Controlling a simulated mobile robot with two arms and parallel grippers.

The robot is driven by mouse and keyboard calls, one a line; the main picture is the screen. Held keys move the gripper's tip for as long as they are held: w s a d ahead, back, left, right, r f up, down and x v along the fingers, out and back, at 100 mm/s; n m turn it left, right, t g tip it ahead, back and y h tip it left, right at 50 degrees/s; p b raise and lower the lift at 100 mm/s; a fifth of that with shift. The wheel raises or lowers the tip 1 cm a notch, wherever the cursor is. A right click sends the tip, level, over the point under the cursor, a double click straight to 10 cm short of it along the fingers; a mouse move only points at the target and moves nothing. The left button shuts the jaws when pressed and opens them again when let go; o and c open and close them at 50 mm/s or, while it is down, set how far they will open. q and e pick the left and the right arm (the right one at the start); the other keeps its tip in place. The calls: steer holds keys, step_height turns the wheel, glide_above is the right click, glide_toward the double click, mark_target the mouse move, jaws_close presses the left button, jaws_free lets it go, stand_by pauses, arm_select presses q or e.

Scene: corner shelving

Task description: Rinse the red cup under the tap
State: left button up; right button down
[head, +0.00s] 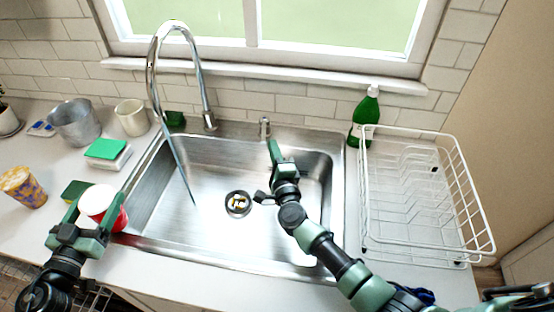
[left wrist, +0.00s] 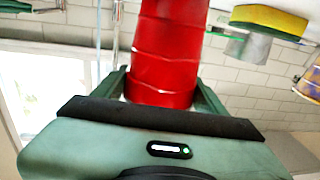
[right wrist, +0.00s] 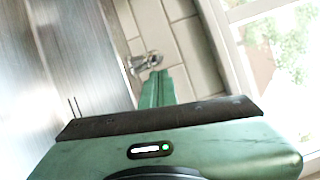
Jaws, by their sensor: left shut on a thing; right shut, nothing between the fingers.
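The red cup (head: 113,218) is at the sink's left front edge, a white round face showing upward in the head view. My left gripper (head: 97,214) is shut on it, one finger on each side; the red wall (left wrist: 165,60) fills the middle of the left wrist view. The chrome tap (head: 153,70) arches over the sink (head: 215,225). A thin bluish stream (head: 180,165) runs from its spout into the basin, away from the cup. My right gripper (head: 274,150) is shut and empty, just short of the small tap lever (head: 265,127), also in the right wrist view (right wrist: 145,62).
A white dish rack (head: 420,235) and green bottle (head: 365,112) stand right of the sink. Left are a metal pot (head: 75,122), a cream cup (head: 132,117), sponges (head: 105,148) and a patterned cup (head: 22,186). A drain (head: 238,203) sits in the open basin.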

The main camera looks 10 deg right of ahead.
steer(key=shift+w, duration=0.95)
steer(key=shift+a, duration=0.1)
arm_select(q)
steer(key=shift+f, duration=0.15)
arm_select(e)
steer(key=shift+a, duration=1)
arm_select(q)
steer(key=shift+d, duration=0.15)
arm_select(e)
steer(key=shift+r, duration=0.1)
arm_select(q)
steer(key=shift+s, duration=0.1)
arm_select(e)
steer(key=shift+a, duration=0.2)
